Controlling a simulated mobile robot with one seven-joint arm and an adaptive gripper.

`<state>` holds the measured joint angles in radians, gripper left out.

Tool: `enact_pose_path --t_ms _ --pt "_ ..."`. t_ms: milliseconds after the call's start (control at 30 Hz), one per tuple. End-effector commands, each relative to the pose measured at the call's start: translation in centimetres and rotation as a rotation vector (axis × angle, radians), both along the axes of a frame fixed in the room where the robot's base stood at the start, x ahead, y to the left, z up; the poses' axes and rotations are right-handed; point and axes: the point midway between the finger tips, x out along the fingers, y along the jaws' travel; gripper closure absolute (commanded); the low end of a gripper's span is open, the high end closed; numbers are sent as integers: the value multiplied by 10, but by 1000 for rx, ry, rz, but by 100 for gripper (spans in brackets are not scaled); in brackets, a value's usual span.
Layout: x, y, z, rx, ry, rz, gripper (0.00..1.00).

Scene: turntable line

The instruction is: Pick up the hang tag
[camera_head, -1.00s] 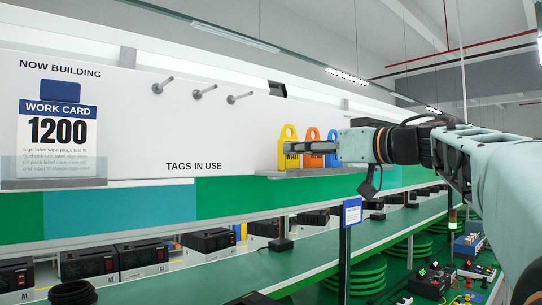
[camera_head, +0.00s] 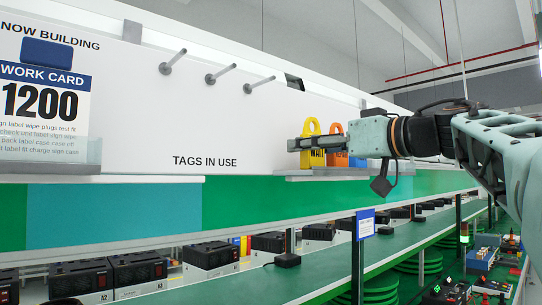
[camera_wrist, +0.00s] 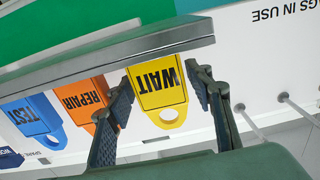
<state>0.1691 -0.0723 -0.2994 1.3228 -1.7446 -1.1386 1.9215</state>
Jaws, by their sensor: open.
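Three hang tags stand on a narrow ledge on the white board. The yellow WAIT tag (camera_head: 311,158) is leftmost in the head view, beside the orange tag (camera_head: 336,157); the blue tag there is mostly hidden behind my gripper. The wrist view shows the yellow WAIT tag (camera_wrist: 157,88), orange REPAIR tag (camera_wrist: 88,106) and blue TEST tag (camera_wrist: 34,118) upside down. My gripper (camera_head: 297,144) is open in front of the ledge. In the wrist view its fingers (camera_wrist: 160,100) stand on either side of the yellow tag, the left one overlapping the orange tag. I cannot tell whether they touch.
The grey ledge (camera_head: 300,177) runs under the tags. Three pegs, including one (camera_head: 259,86), stick out of the board left of them, bare. A work card (camera_head: 45,100) reads 1200. Below, black boxes (camera_head: 210,256) line a green bench.

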Motion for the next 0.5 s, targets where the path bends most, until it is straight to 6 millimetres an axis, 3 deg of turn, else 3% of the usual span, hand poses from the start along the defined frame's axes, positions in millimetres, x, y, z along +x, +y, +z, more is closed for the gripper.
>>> enact_pose_path --t_ms 233,500 --pt "0 0 0 0 0 -1 53" --pt "0 0 0 0 0 0 83"
